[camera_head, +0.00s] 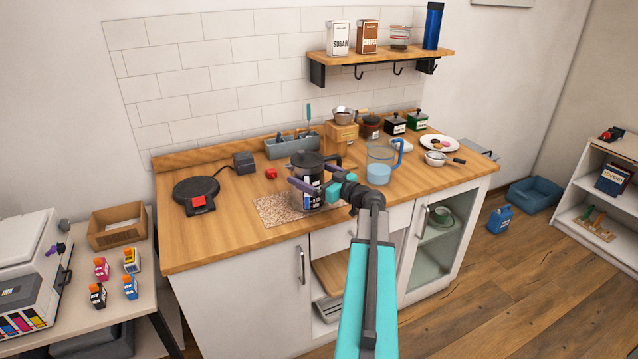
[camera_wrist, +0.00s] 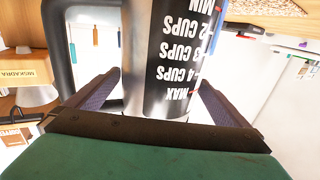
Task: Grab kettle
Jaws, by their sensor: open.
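The kettle (camera_head: 309,176) is a dark and silver vessel with a black lid and a black side handle. It stands on a speckled mat (camera_head: 268,209) on the wooden counter. In the wrist view the kettle (camera_wrist: 172,60) fills the upper middle, with cup marks and MAX on its side and its black handle to the left. My gripper (camera_wrist: 160,95) is open, with one purple-grey finger on each side of the kettle's body. In the head view my gripper (camera_head: 318,189) is at the kettle, and the arm hides part of the counter front. I cannot tell whether the fingers touch it.
A black round heating base (camera_head: 196,190) with a red switch sits at the counter's left. A glass jug (camera_head: 380,170) stands close on the kettle's right. A grey-blue caddy (camera_head: 290,146) and a wooden box (camera_head: 342,135) are behind. The counter's front left is bare.

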